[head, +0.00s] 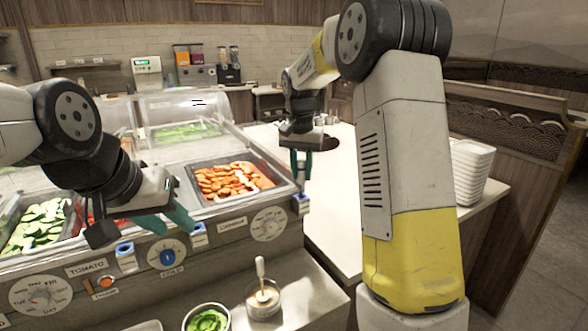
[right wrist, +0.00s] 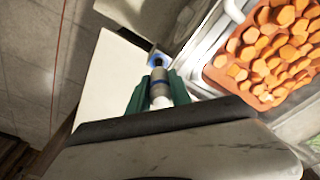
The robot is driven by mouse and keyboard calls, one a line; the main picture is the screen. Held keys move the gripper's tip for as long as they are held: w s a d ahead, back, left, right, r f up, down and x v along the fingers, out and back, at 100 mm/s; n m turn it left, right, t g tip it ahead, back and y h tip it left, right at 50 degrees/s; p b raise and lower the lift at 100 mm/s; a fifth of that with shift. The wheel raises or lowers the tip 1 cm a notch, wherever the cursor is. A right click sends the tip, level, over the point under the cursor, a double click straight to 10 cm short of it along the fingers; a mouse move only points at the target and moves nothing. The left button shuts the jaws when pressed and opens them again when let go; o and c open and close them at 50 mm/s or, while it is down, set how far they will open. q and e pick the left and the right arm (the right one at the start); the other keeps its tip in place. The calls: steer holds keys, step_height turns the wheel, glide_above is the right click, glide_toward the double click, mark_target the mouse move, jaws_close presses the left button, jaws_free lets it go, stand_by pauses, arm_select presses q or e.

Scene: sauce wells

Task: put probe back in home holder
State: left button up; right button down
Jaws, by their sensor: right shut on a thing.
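My right gripper (head: 300,168) is shut on the probe, near the front right corner of the carrot well. In the right wrist view the probe (right wrist: 160,88) is a grey and white rod with a dark band, between the teal fingers (right wrist: 158,95). A blue holder (head: 301,203) on the counter's right corner is just below these fingers; its blue part (right wrist: 158,58) shows beyond the probe's tip. I cannot tell whether the tip is inside it. My left gripper (head: 168,218) is open and empty, in front of the counter panel.
The carrot pan (right wrist: 222,76) is beside the right gripper. Below stand a sauce cup (head: 262,300) with a brush-like handle and a cucumber bowl (head: 207,320).

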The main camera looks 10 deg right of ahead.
mark_target(301, 161)
steer(key=shift+f, duration=1.95)
stand_by(0.5)
steer(key=c, duration=1.1)
jaws_free()
steer(key=r, duration=0.5)
steer(key=s+r, duration=0.1)
steer(key=r, duration=0.1)
steer(key=shift+a+r, duration=0.15)
steer(key=s+d+r+n+t+y, duration=0.1)
steer(key=s+r, duration=0.2)
steer(key=s, duration=0.4)
steer(key=s+d+r+n+t+y, duration=0.1)
steer(key=s+r, duration=0.2)
steer(key=s, duration=0.4)
steer(key=s+f+n+t, duration=0.3)
steer(key=s, duration=1.1)
steer(key=shift+s+y, duration=0.35)
steer(key=shift+y, duration=0.05)
